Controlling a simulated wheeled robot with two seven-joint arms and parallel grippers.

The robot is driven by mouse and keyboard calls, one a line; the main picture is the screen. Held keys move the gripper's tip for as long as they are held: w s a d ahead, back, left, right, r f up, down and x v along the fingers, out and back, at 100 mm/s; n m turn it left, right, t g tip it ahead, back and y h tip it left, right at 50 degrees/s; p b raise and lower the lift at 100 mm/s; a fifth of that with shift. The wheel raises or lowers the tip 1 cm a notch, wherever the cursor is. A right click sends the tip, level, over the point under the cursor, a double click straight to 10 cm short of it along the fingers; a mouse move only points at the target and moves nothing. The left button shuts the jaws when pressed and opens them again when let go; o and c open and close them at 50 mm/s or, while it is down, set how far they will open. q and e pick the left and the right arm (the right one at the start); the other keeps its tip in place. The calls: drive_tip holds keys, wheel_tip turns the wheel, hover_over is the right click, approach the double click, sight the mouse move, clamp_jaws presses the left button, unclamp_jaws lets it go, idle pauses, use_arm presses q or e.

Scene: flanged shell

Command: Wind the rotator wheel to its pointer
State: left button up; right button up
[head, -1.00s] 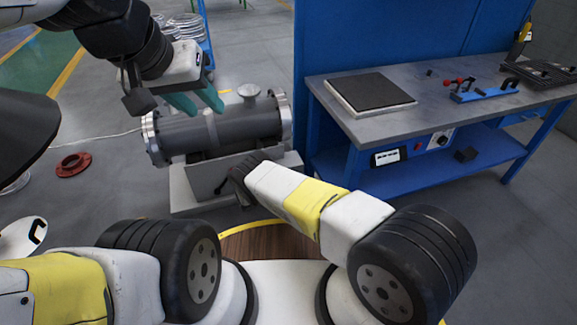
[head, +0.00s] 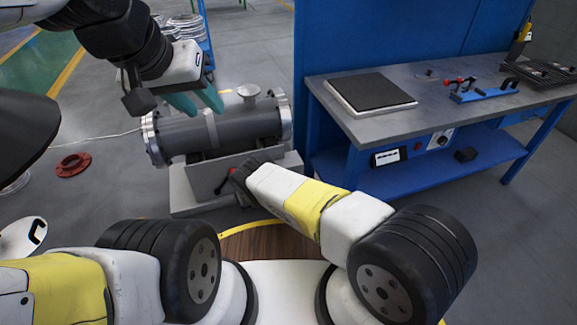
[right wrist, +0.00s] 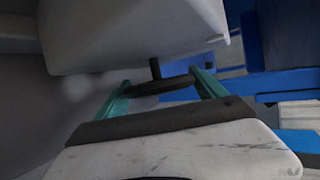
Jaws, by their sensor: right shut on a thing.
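The grey flanged shell (head: 235,125) lies on its side on a pale base (head: 203,187) in the head view. The rotator wheel (right wrist: 160,87) is a thin dark disc on a short dark shaft under a pale housing in the right wrist view. My right gripper (right wrist: 160,78) has its teal fingers on both sides of the wheel and is shut on it. In the head view a dark lever-like part with a small red spot (head: 232,171) shows beside my right forearm. I cannot make out the pointer. My left gripper (head: 196,103) is open and empty above the shell.
A blue workbench (head: 350,160) stands on the right with a dark-topped plate (head: 371,92) and a blue clamp tool (head: 485,92). A red ring (head: 73,164) lies on the floor at the left.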

drive_tip(key=shift+r, duration=0.1)
idle(0.4)
drive_tip(key=o, duration=1.3)
drive_tip(key=v, duration=0.7)
drive_tip(key=shift+s+a+r, duration=0.15)
drive_tip(key=shift+a, duration=0.1)
